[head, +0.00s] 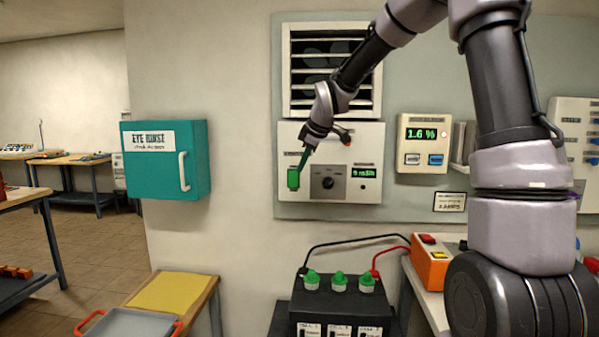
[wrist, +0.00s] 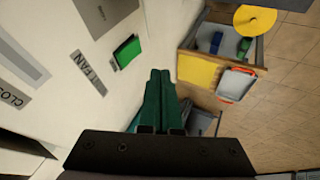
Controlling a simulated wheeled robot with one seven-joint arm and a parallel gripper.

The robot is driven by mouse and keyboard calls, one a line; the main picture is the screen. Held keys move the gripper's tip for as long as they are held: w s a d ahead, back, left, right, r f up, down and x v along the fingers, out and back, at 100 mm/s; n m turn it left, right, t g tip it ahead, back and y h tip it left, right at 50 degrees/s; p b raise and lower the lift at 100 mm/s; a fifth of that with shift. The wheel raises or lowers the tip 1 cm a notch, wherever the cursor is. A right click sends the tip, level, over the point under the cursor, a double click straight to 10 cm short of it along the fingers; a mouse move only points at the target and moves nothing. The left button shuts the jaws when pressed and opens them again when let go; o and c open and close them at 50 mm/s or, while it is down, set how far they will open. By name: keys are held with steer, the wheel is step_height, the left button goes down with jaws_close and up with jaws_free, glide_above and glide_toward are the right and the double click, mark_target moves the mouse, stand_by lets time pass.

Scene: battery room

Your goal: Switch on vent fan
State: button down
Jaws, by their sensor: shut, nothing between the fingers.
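The vent fan (head: 312,68) sits behind white louvres high on the wall. Below it is a white control panel (head: 372,138). A green switch (head: 293,179) is at the panel's lower left; it also shows in the wrist view (wrist: 127,51), beside a label reading FAN (wrist: 88,68). My gripper (head: 302,163) is in front of the panel, close to the switch. In the wrist view its dark green fingers (wrist: 160,76) are together and empty, with a gap in the picture between their tips and the switch. I cannot tell the switch's position.
A dark knob (head: 328,183) and small display (head: 363,172) share the panel. A meter reading 1.6 % (head: 423,134) is to its right. A teal eye rinse cabinet (head: 165,160) juts out at left. A battery (head: 338,300) with cables stands below.

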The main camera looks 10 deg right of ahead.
mark_target(295, 181)
steer(key=x, duration=0.3)
steer(key=w+x, duration=0.1)
steer(key=x, duration=0.2)
steer(key=d+x, duration=0.1)
steer(key=x, duration=0.3)
steer(key=shift+w+r, duration=0.3)
steer(key=shift+w, duration=0.85)
steer(key=shift+w+d+f, duration=0.15)
steer(key=shift+w+f, duration=0.05)
steer(key=shift+w, duration=0.1)
steer(key=shift+r, duration=0.15)
